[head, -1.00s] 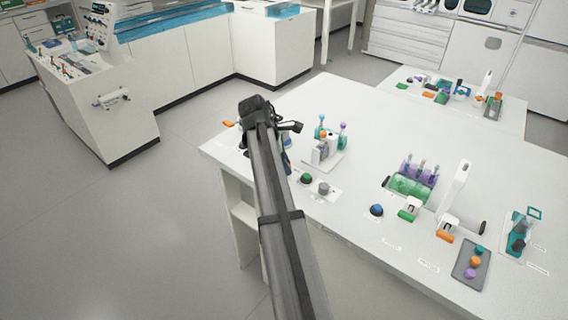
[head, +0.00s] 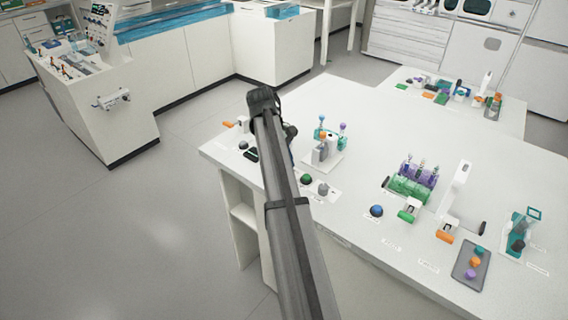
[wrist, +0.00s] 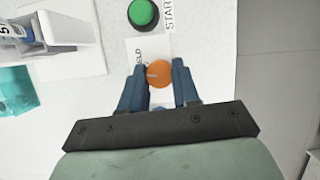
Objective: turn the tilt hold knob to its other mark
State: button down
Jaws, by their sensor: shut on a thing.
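The orange round knob (wrist: 159,74) shows in the wrist view on a pale label plate, where only the letters "LD" can be read. My gripper (wrist: 159,67) has its two blue fingers shut on the knob's left and right sides. The knob's pointer and marks cannot be made out. In the head view my arm hides the knob and most of the gripper.
A white tube device (head: 325,150) stands close by. The table edge is near on the wrist view's right.

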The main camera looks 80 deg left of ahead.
aim_at(256, 152)
jog(key=shift+m, duration=0.5)
jog(key=shift+w, duration=0.1)
jog(key=c, duration=0.8)
grip_release()
jog(key=shift+a+r, duration=0.2)
jog(key=shift+r, duration=0.25)
jog(key=shift+s+a+r, duration=0.15)
jog(key=shift+s+a, duration=0.1)
jog(key=shift+s, duration=0.15)
jog(key=s+a, duration=0.7)
jog(key=a, duration=0.1)
jog(key=shift+s+a, duration=0.15)
jog(key=shift+s, duration=0.2)
